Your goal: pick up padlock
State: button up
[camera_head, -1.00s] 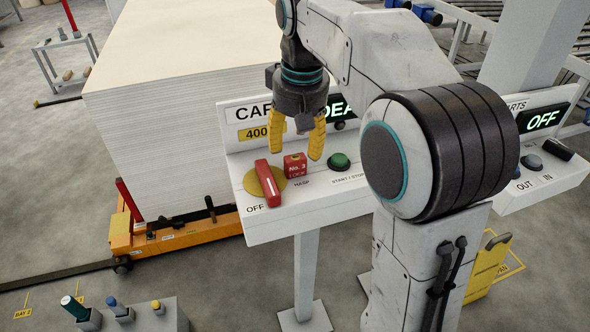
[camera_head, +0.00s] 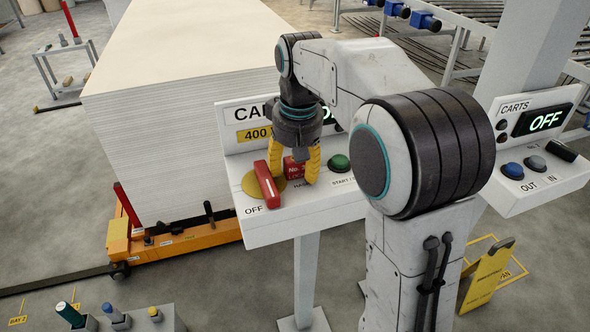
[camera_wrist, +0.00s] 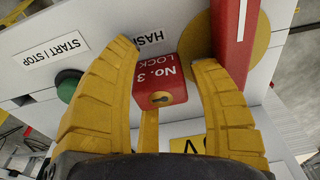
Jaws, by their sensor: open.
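The red padlock (camera_head: 294,168), marked "No. 3", sits on the control panel (camera_head: 262,230) between the red OFF handle (camera_head: 266,184) and the green START/STOP button (camera_head: 339,163). My gripper (camera_head: 292,178) is open, pointing down, with its yellow fingers on either side of the padlock. The head view shows the padlock partly hidden behind the fingers. In the wrist view the padlock (camera_wrist: 160,82) stands between the two fingertips (camera_wrist: 168,55), with its keyhole toward the camera and a gap on each side. The red handle (camera_wrist: 236,40) is close beside one finger. I cannot tell whether either finger touches anything.
A tall stack of pale sheets (camera_head: 180,130) on an orange cart (camera_head: 175,240) stands left of the panel. A second panel marked CARTS (camera_head: 545,170) is at the right. A grey box with coloured knobs (camera_head: 160,318) is at the lower left.

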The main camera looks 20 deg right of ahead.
grip_shut()
dwell(0.6)
